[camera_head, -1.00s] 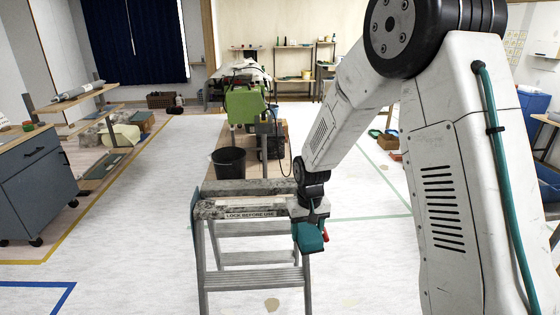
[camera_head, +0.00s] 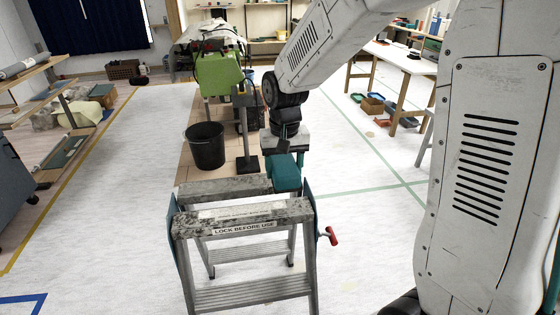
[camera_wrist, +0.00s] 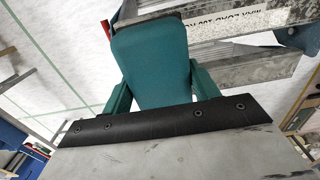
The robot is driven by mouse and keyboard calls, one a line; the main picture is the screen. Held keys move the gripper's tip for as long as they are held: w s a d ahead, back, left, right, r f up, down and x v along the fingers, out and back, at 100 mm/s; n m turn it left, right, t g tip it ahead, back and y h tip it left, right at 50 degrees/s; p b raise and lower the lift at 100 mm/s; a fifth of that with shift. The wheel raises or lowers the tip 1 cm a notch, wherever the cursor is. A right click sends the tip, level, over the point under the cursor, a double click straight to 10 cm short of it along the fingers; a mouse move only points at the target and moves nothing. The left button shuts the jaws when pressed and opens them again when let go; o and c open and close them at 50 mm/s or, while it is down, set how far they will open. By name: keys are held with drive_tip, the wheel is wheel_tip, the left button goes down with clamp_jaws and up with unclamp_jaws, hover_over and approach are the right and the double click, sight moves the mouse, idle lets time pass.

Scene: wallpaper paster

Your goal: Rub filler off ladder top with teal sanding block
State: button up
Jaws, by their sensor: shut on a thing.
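The grey stepladder (camera_head: 245,214) stands upright in the lower middle of the head view. Its top is mottled with pale and dark patches and bears a "LOCK BEFORE USE" label. My gripper (camera_head: 284,168) is behind the top's right end, shut on the teal sanding block (camera_wrist: 150,62). In the wrist view the block sits between two teal fingers, and the ladder top (camera_wrist: 225,55) shows beyond it to the right. The block appears close to the ladder's rear rail; I cannot tell whether they touch. Which pale patches are filler is unclear.
A black bucket (camera_head: 206,147) and a green machine (camera_head: 219,75) stand behind the ladder. A white table (camera_head: 401,62) is at the right rear.

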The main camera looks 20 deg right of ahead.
sight(256, 207)
drive_tip(key=shift+s, duration=0.1)
drive_tip(key=shift+f, duration=3.3)
drive_tip(key=shift+f, duration=1.25)
drive_tip(key=shift+a, duration=0.1)
idle(0.5)
drive_tip(key=shift+w+a, duration=0.15)
drive_tip(key=shift+a, duration=0.75)
drive_tip(key=shift+w+a, duration=0.15)
drive_tip(key=shift+a, duration=0.75)
drive_tip(key=shift+w+a, duration=0.2)
drive_tip(key=shift+a, duration=0.75)
drive_tip(key=shift+w+a, duration=0.2)
drive_tip(key=shift+a, duration=0.7)
drive_tip(key=shift+a, duration=0.1)
